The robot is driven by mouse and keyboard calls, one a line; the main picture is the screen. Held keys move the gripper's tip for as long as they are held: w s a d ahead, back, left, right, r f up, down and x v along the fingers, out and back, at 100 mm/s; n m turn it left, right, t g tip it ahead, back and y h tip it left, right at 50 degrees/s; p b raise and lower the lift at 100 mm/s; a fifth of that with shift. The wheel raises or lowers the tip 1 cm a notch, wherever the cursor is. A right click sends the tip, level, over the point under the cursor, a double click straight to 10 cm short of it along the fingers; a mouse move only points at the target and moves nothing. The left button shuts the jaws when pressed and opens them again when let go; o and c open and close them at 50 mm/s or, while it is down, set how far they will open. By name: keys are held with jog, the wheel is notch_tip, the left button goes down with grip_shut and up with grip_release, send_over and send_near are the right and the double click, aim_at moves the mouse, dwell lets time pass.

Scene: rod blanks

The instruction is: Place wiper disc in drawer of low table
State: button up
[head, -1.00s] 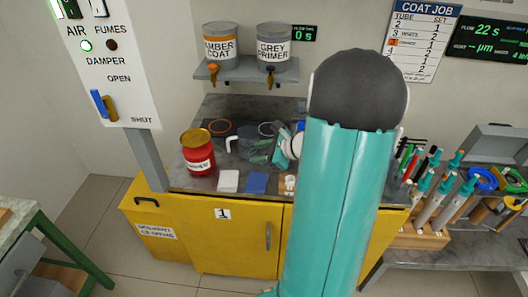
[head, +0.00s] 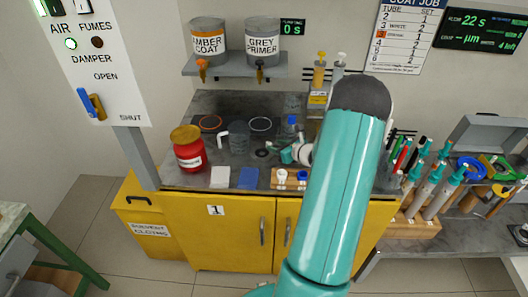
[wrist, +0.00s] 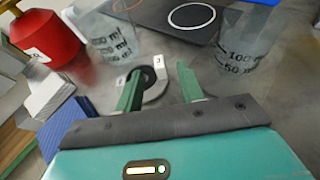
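A small black disc with a pale centre, which looks like the wiper disc (wrist: 160,74), lies on the grey bench top. In the head view the disc (head: 262,152) lies just left of my gripper (head: 276,150). In the wrist view my gripper (wrist: 160,88) is open. Its left green finger partly covers the disc and its right finger stands apart on the other side; I cannot tell whether either touches it. The low table (head: 14,215) with green legs stands at the far left, cut by the frame. Its grey drawer (head: 14,262) shows only in part.
A red can (head: 188,152), a clear jug (head: 238,138) and a blue-capped bottle (head: 291,130) stand on the bench around my gripper. White and blue pads (head: 248,178) lie along the front edge. Floor is clear between the yellow cabinet (head: 190,235) and low table.

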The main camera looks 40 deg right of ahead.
aim_at(271, 144)
jog(key=x, duration=0.5)
jog(key=shift+w+f, duration=0.15)
jog(key=shift+c, duration=0.2)
grip_shut()
